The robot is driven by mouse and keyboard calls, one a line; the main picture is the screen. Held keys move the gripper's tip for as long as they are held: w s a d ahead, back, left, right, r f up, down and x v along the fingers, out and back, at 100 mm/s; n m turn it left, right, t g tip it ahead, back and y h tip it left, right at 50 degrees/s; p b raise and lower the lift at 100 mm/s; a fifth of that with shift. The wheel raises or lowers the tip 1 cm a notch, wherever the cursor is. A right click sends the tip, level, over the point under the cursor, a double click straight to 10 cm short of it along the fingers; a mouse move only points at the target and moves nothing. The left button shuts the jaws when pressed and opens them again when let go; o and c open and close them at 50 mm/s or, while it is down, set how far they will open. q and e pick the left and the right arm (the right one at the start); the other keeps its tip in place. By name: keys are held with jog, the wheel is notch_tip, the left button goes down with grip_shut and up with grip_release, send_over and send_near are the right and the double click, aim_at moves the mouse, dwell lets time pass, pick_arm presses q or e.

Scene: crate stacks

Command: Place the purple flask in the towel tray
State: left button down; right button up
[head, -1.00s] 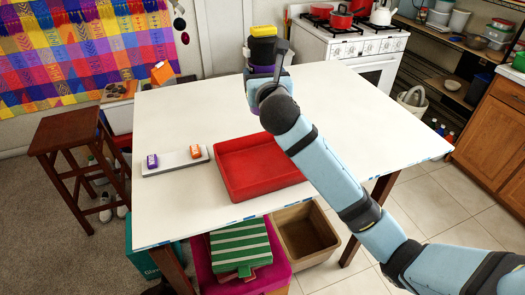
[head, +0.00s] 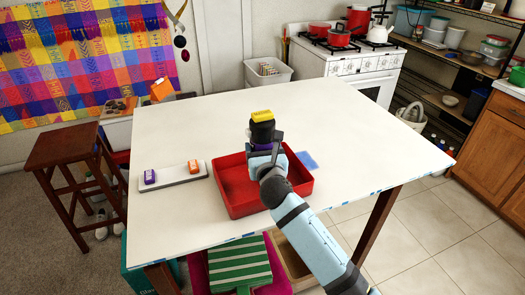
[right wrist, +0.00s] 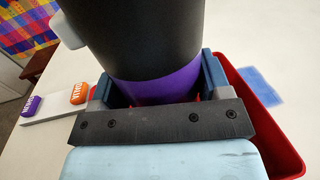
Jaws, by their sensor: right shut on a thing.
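The purple flask (head: 262,131) is black with a purple band and a yellow top. My right gripper (head: 264,150) is shut on it and holds it upright over the right half of a red tray (head: 230,205). In the right wrist view the flask's purple band (right wrist: 155,85) sits between the fingers, with the red tray's wall (right wrist: 262,125) behind and below. The flask's base is hidden, so I cannot tell whether it touches the tray floor. My left gripper is not in view.
A white board (head: 177,180) with a purple block (head: 150,177) and an orange block (head: 194,166) lies left of the red tray. A flat blue patch (head: 307,160) lies at its right. A tan crate (head: 290,262) stands below. The table's (head: 380,140) back and right are clear.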

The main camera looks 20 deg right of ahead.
jog(key=shift+f, duration=0.15)
jog(key=shift+f, duration=0.5)
jog(key=o, duration=1.1)
jog(key=shift+r, duration=0.1)
jog(key=shift+r, duration=0.35)
jog(key=shift+s+r, duration=0.15)
jog(key=shift+s, duration=0.15)
jog(key=s, duration=0.3)
jog(key=s+a, duration=0.1)
jog(key=s, duration=0.7)
jog(key=shift+s+a, duration=0.2)
jog(key=shift+a, duration=0.05)
